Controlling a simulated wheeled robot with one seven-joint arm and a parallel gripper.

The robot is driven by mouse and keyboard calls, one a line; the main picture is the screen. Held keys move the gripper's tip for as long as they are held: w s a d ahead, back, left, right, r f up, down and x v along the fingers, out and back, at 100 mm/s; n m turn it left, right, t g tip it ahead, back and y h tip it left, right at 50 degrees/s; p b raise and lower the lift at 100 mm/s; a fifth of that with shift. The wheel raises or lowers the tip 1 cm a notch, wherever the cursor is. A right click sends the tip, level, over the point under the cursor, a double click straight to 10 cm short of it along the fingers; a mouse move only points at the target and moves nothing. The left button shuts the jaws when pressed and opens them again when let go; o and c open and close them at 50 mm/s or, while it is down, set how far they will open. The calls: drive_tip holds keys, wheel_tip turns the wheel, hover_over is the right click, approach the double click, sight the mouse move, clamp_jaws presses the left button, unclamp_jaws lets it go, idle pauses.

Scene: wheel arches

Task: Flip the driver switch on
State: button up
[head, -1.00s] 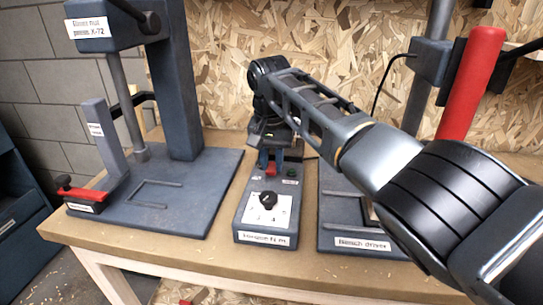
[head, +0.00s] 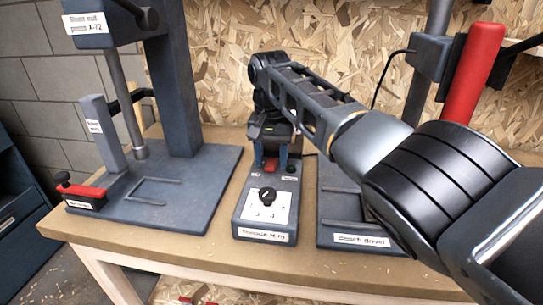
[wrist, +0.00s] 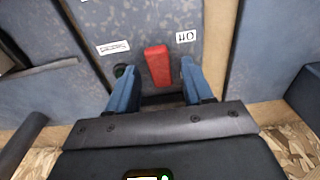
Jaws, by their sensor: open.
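The red rocker switch (head: 271,165) sits at the back of the grey torque control box (head: 248,212), and it also shows in the wrist view (wrist: 158,66). My gripper (head: 271,158) is above that end of the box, pointing down. In the wrist view my gripper (wrist: 155,82) is open, with one blue finger on each side of the switch's near end. Nothing is held. A white label (wrist: 186,36) by the switch looks upside down, like "ON" or "OH". I cannot tell whether the fingers touch the switch.
The box's front has a black knob (head: 267,195) on a white dial. A press (head: 190,185) stands to the left. The bench driver base (head: 345,236) is to the right, partly behind my arm. A chipboard wall (head: 330,45) rises behind the wooden bench (head: 130,248).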

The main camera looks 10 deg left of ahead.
sight(271, 164)
drive_tip(key=shift+r, duration=0.1)
drive_tip(key=r, duration=0.7)
drive_tip(key=shift+s+r, duration=0.25)
drive_tip(key=shift+r, duration=0.05)
